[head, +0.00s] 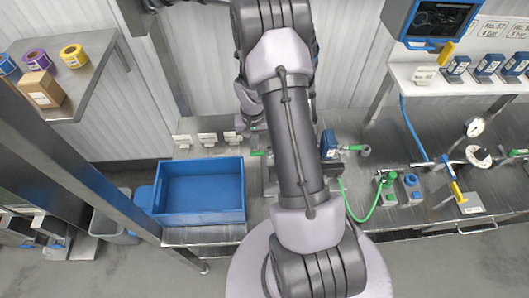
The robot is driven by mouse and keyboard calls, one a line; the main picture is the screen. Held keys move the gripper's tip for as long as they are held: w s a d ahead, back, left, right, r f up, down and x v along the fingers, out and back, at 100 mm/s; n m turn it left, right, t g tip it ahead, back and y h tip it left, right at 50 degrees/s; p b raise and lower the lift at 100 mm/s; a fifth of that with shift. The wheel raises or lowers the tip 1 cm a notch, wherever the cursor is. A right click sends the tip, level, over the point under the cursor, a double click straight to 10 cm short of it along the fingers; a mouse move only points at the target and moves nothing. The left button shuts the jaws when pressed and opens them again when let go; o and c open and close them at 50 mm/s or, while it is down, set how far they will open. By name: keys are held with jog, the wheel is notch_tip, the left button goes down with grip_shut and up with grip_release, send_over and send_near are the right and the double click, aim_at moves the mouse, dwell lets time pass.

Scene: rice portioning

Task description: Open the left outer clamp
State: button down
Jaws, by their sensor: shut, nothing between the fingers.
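A small green lever (257,153) shows just left of my arm on the steel bench. It looks like a clamp handle, but I cannot tell for sure that it is the left outer clamp. The metal fixture (270,178) beside it is mostly hidden behind my arm. Another green handle (352,148) sits by a blue unit (328,144) to the right of the arm. My gripper (256,125) shows only in part behind my upper arm, above the green lever in the picture. It is shut and holds nothing visible. I cannot tell whether it touches the lever.
A blue bin (201,218) stands on the bench at left, with small white labels (207,138) behind it.

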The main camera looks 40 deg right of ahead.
jog(key=shift+s+a, duration=0.4)
jog(key=shift+s, duration=0.1)
jog(key=shift+s+a+b, duration=0.4)
jog(key=shift+s+a, duration=0.2)
jog(key=shift+s, duration=0.3)
jog(key=shift+s+a+b, duration=0.25)
jog(key=shift+s+b, duration=0.05)
jog(key=shift+s, duration=0.85)
